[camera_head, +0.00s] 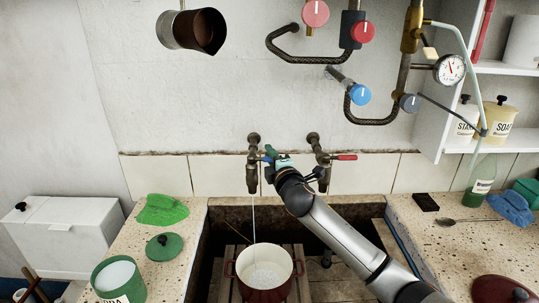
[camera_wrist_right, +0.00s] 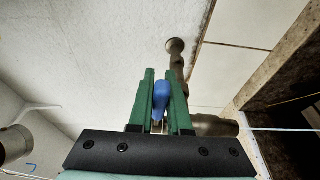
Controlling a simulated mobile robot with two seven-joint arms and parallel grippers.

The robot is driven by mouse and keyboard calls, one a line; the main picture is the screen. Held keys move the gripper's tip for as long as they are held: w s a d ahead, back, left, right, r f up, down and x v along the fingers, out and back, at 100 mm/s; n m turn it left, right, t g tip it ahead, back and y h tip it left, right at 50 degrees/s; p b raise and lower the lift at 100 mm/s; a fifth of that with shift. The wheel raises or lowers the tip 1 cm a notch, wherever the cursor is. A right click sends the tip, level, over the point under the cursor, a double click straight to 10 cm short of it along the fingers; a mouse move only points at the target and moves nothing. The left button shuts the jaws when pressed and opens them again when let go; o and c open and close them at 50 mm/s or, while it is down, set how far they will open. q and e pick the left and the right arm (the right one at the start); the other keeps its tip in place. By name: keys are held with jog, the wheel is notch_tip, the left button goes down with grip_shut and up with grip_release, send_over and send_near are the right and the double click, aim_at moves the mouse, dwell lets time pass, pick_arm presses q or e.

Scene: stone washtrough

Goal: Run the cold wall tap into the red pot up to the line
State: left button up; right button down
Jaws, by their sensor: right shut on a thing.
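The red pot (camera_head: 264,292) stands on wooden slats in the stone trough, its pale inside open upward. A thin stream of water runs from the left wall tap (camera_head: 252,180) into the pot, where the bottom looks wet and rippled. I cannot make out a fill line. My right gripper (camera_head: 270,155) is at the left tap. In the right wrist view its green fingers (camera_wrist_right: 161,100) are shut on the blue tap handle (camera_wrist_right: 160,92). My left gripper is out of view.
A second wall tap with a red handle (camera_head: 345,157) is just right of my right gripper. My right arm crosses the trough's right part. A green soda tin (camera_head: 119,281) and green cloth (camera_head: 162,209) are on the left counter.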

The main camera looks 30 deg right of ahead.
jog(key=shift+s+a+m+g+h, duration=0.1)
jog(key=shift+s+m+g+h, duration=0.25)
jog(key=shift+m+h, duration=0.4)
jog(key=shift+s+a+m+g+h, duration=0.15)
jog(key=shift+m+g+h, duration=0.3)
jog(key=shift+h, duration=0.55)
jog(key=shift+s+m+g+h, duration=0.4)
jog(key=shift+m+h, duration=0.2)
jog(key=shift+h, duration=0.25)
jog(key=c, duration=0.9)
grip_release()
jog(key=shift+o, duration=0.2)
jog(key=b+v, duration=0.1)
jog(key=v, duration=1.1)
jog(key=shift+s, duration=0.2)
jog(key=shift+a+f, duration=0.1)
